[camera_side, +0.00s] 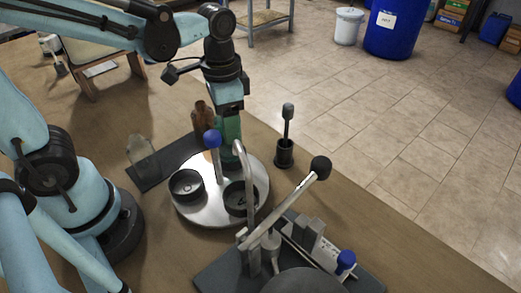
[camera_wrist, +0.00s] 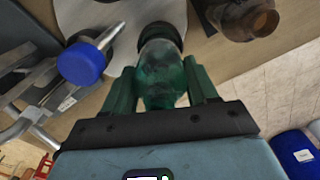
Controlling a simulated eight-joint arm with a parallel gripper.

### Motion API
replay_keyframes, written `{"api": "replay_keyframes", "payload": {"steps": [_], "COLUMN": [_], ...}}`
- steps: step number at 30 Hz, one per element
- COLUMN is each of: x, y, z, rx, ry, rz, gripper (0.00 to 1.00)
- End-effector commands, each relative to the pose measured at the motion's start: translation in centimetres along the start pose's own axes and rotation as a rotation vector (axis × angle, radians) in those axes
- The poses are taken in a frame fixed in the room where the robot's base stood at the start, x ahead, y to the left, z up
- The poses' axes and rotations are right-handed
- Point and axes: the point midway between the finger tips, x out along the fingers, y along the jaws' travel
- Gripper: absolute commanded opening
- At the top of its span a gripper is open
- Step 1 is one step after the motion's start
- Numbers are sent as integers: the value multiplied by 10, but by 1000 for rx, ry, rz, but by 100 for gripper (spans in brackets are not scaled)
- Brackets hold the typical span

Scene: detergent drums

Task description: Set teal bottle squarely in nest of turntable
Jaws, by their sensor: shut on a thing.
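The teal bottle (camera_wrist: 160,72) is held between the two green fingers of my gripper (camera_wrist: 160,66) in the wrist view. In the side view my gripper (camera_side: 228,130) points down over the far side of the turntable (camera_side: 210,212), and the bottle is hard to tell from the fingers. The turntable is a pale disc, with two empty black nests (camera_side: 187,185) showing on its near side. In the wrist view a dark ring (camera_wrist: 161,35) surrounds the bottle's far end at the turntable. I cannot tell whether the bottle is seated or square there.
A brown bottle (camera_side: 203,118) stands close behind my gripper. A clear bottle (camera_side: 142,150) stands left on a dark mat (camera_side: 168,164). A blue-knobbed post (camera_side: 212,140) rises next to my gripper. A lever press (camera_side: 283,208) is at front right, and a brush in a cup (camera_side: 284,152) at right.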

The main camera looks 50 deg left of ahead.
Motion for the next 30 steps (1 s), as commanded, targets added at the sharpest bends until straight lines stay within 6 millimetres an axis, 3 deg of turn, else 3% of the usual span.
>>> {"api": "replay_keyframes", "payload": {"steps": [30], "x": [22], "y": [0], "z": [0], "rx": [0], "ry": [0], "rz": [0], "gripper": [29]}}
